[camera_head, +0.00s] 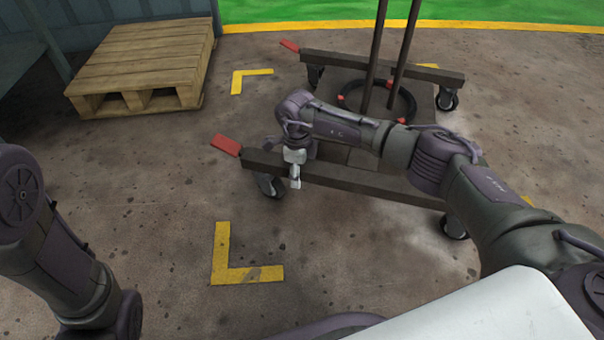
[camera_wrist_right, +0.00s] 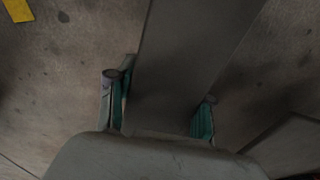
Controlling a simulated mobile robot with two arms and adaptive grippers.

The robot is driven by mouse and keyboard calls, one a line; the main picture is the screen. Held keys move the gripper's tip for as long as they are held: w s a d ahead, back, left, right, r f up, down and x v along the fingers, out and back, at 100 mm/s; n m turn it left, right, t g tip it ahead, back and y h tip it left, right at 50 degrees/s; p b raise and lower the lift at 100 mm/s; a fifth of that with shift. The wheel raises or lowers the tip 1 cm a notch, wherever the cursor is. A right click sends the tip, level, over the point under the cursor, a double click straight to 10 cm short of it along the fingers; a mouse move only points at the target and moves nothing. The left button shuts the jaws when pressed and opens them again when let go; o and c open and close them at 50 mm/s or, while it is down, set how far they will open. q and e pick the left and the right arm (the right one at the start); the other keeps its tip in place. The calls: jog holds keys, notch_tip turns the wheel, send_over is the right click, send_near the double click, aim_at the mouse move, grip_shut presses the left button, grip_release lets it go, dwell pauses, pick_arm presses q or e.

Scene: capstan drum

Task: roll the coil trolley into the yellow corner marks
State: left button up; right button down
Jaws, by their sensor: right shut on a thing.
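The coil trolley (camera_head: 352,178) is a dark low frame with two long rails, red-tipped left ends and black casters. A black coil ring (camera_head: 405,105) lies on its middle around two dark upright posts. My right gripper (camera_head: 295,172) is shut on the near rail, close to its left end; in the right wrist view the two fingers (camera_wrist_right: 160,95) sit either side of the rail (camera_wrist_right: 185,55). Yellow corner marks show at near left (camera_head: 222,260) and far left (camera_head: 238,80), both clear of the trolley. Parts of marks show behind the far rail (camera_head: 428,66) and right of my arm (camera_head: 527,200). My left gripper is out of view.
A wooden pallet (camera_head: 150,55) lies at the upper left, left of the far-left mark. A yellow floor line (camera_head: 500,26) borders green ground at the back. The stained concrete left of the trolley is open.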

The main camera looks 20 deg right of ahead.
jog(key=shift+s+a+r, duration=0.1)
jog(key=shift+a+r, duration=0.05)
jog(key=shift+a, duration=0.35)
jog(key=shift+s+a+r, duration=0.1)
jog(key=shift+a, duration=0.35)
jog(key=n, duration=0.3)
jog(key=shift+f+b, duration=0.1)
jog(key=shift+b, duration=0.3)
jog(key=shift+n, duration=1)
jog(key=shift+c, duration=0.4)
grip_release()
jog(key=shift+d, duration=0.1)
